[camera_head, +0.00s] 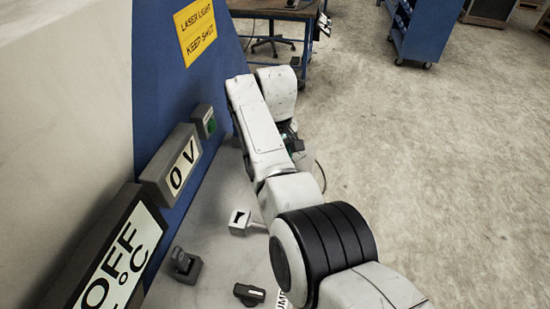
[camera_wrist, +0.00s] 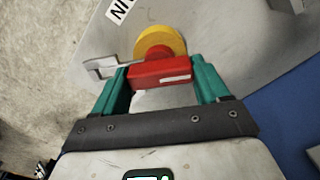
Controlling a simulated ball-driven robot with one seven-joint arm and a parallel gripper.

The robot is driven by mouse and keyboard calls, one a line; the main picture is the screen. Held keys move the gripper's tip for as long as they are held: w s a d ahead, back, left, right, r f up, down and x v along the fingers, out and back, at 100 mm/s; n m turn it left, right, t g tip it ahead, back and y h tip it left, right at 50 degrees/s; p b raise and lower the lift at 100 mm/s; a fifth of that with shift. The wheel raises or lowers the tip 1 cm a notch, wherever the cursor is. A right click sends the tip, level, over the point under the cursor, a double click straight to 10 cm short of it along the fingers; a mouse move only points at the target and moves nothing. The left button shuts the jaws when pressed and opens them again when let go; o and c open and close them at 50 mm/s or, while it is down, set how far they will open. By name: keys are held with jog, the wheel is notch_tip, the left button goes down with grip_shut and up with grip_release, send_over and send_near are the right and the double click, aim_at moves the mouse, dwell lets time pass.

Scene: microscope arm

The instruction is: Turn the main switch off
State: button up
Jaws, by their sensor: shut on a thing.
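In the wrist view the main switch has a red handle (camera_wrist: 172,73) in front of a round yellow base (camera_wrist: 162,40). My gripper (camera_wrist: 160,76) has its teal fingers on either side of the red handle and is shut on it. A pale metal piece (camera_wrist: 104,66) with an opening sticks out to the left of the handle. In the head view my arm covers the switch, and only a bit of my gripper (camera_head: 290,134) shows beside the arm's far end.
On the left stand a display reading 0 V (camera_head: 180,170), a display reading OFF and °C (camera_head: 120,262) and a green-button box (camera_head: 205,122). A small lever switch (camera_head: 185,264) and a black knob (camera_head: 249,294) sit on the grey panel. Open floor lies right.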

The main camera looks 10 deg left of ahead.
jog(key=n, duration=0.2)
jog(key=n+p, duration=0.1)
jog(key=shift+s+f+n, duration=0.1)
jog(key=shift+f+n, duration=0.1)
jog(key=shift+n, duration=0.2)
jog(key=shift+f+n, duration=0.1)
jog(key=shift+n, duration=1.8)
jog(key=o, duration=1.5)
jog(key=shift+r, duration=0.25)
notch_tip(320, 180, up, 11)
jog(key=shift+f+b, duration=0.2)
jog(key=shift+b, duration=0.2)
